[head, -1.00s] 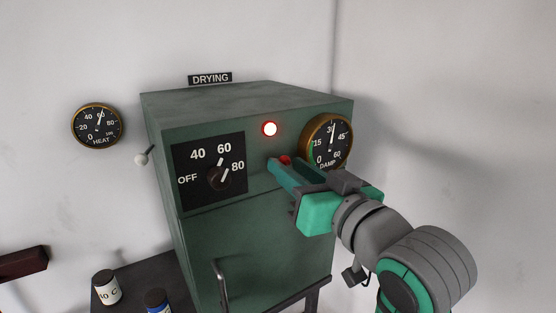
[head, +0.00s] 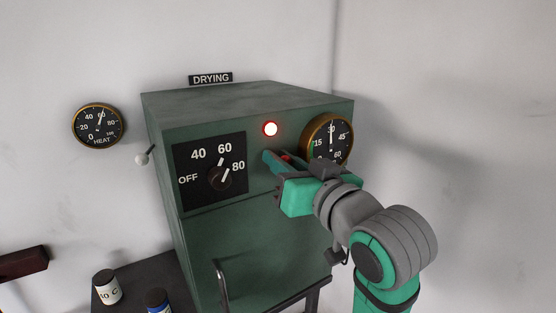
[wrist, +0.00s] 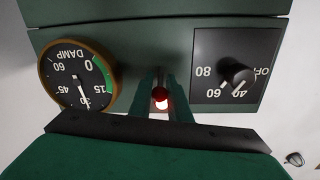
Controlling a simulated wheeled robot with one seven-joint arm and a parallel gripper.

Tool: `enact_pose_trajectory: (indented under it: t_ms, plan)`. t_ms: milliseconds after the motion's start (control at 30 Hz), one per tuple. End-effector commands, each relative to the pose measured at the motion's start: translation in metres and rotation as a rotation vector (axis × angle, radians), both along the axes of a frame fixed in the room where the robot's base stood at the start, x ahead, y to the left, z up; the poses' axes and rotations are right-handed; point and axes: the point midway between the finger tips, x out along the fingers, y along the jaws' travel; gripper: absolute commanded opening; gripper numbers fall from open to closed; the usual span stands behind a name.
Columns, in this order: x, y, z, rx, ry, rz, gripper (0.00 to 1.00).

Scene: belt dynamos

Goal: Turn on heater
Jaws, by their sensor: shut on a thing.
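The heater is a green drying cabinet (head: 245,222) with a lit red-rimmed lamp (head: 270,129) on its front. My gripper (head: 276,159) is at the cabinet front, right of the dial and below the lamp. It is shut on a small red piece (wrist: 160,94), which shows between the fingers in the wrist view. The lamp's white glow (wrist: 162,105) shows just beside it. The fingers hide the base of the red piece.
A DAMP gauge (head: 330,136) sits close to my gripper, on the right of the cabinet front. A HEAT gauge (head: 97,126) hangs on the wall at left. A white-knobbed lever (head: 142,159) sticks out on the left. Two jars (head: 107,287) stand low at left.

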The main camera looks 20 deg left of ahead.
Motion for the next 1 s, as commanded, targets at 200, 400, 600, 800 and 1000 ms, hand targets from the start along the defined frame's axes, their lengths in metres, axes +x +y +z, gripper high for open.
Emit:
enact_pose_trajectory:
  t_ms: [200, 400, 600, 800, 1000]
  plan:
    - [0.0016, 0.0013, 0.0044, -0.060, 0.045, 0.001, 0.00]
    - [0.0022, 0.0009, 0.0057, -0.100, 0.078, -0.003, 0.00]
    - [0.0024, 0.0005, 0.0055, -0.101, 0.080, -0.003, 0.00]
    - [0.0022, 0.0005, 0.0055, -0.101, 0.080, -0.003, 0.31]
    - [0.0019, 0.0011, 0.0054, -0.101, 0.080, -0.002, 0.31]
